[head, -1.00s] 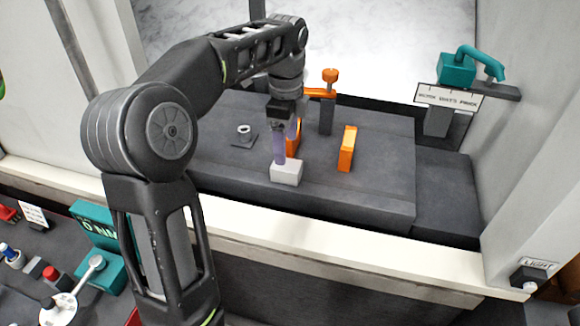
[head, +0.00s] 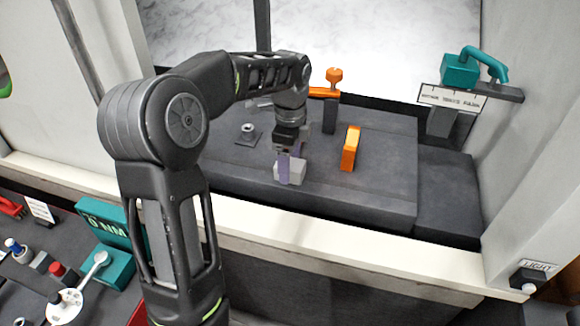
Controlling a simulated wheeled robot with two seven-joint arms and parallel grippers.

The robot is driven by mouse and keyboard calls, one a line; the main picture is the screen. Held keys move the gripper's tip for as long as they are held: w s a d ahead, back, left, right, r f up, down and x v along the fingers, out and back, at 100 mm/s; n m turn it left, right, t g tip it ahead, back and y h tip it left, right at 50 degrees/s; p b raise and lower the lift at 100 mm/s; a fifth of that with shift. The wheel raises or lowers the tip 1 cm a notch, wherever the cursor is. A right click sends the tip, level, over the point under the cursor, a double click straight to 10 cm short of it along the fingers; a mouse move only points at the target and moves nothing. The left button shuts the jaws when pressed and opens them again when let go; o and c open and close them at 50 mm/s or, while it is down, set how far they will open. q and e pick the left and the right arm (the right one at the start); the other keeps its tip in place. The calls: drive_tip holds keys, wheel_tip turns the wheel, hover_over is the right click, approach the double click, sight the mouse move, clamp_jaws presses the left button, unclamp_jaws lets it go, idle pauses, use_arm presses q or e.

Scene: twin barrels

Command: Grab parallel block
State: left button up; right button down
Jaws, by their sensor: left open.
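A small light grey block (head: 297,174), which I take to be the parallel block, sits on the dark grey worktop (head: 240,178) near its front edge. My left gripper (head: 289,172) reaches down over it from above, fingers pointing down. The gripper is open, with a purple-tinted finger in front of the block's left part; I cannot tell whether the fingers touch it. Part of the block is hidden by the finger. My right gripper is not in view.
An orange upright block (head: 351,149) stands right of the gripper. An orange-knobbed clamp (head: 331,92) stands behind. A small round metal fitting (head: 248,132) is on the left. A teal device (head: 462,70) sits on a ledge at right.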

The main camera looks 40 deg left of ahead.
use_arm(q)
drive_tip(key=shift+f, duration=0.65)
drive_tip(key=shift+c, duration=0.3)
clamp_jaws()
idle(0.4)
drive_tip(key=shift+w+r, duration=0.1)
idle(0.3)
